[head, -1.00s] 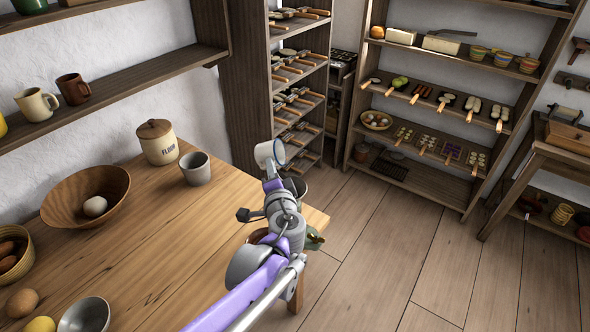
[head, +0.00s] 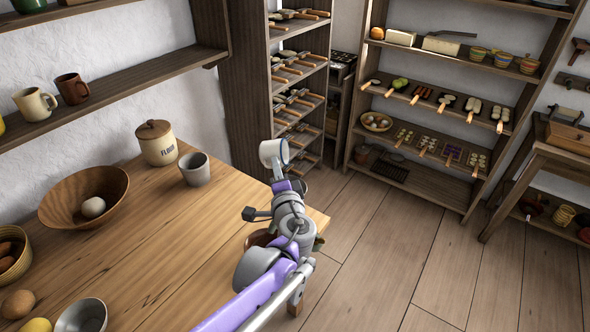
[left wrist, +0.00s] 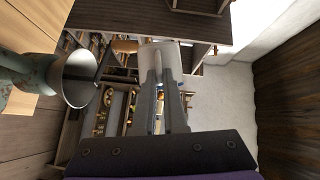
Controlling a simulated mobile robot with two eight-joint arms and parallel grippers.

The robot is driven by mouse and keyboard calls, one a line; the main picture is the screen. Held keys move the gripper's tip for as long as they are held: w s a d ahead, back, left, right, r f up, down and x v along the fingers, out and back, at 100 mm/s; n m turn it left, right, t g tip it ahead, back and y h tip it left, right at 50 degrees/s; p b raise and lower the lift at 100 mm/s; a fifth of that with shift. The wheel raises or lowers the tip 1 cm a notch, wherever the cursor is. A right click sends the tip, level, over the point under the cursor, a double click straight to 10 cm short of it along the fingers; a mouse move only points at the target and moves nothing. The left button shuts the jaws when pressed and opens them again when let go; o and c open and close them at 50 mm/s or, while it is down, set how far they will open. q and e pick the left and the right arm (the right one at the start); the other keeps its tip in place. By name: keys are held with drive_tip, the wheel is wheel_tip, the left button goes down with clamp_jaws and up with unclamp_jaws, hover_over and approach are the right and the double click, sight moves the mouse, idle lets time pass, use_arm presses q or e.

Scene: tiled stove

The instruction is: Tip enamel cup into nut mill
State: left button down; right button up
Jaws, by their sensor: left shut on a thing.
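My left gripper (head: 279,174) is shut on a white enamel cup (head: 270,152) with a dark blue edge. The cup is held up beyond the table's right end and looks tipped onto its side. In the left wrist view the cup (left wrist: 158,62) sits between the two fingers (left wrist: 160,98). A green nut mill (left wrist: 30,74) with a wide grey funnel (left wrist: 76,80) stands left of the cup there, apart from it. In the head view my arm hides most of the mill. Whether anything is in the cup cannot be seen. My right gripper is not in view.
The wooden table (head: 165,240) holds a grey cup (head: 195,169), a flour jar (head: 156,143), a wooden bowl (head: 72,190) and a metal bowl (head: 84,316). A brown bowl is partly hidden by my arm. Stocked shelves (head: 440,180) stand behind; the floor (head: 400,255) is clear.

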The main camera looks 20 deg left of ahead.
use_arm(q)
drive_tip(key=shift+d+m, duration=0.25)
drive_tip(key=shift+m, duration=0.05)
drive_tip(key=shift+d, duration=0.1)
drive_tip(key=shift+d+m, duration=0.1)
drive_tip(key=shift+m, duration=0.2)
drive_tip(key=shift+r, duration=0.1)
drive_tip(key=shift+w+d+t, duration=0.1)
drive_tip(key=shift+t, duration=0.2)
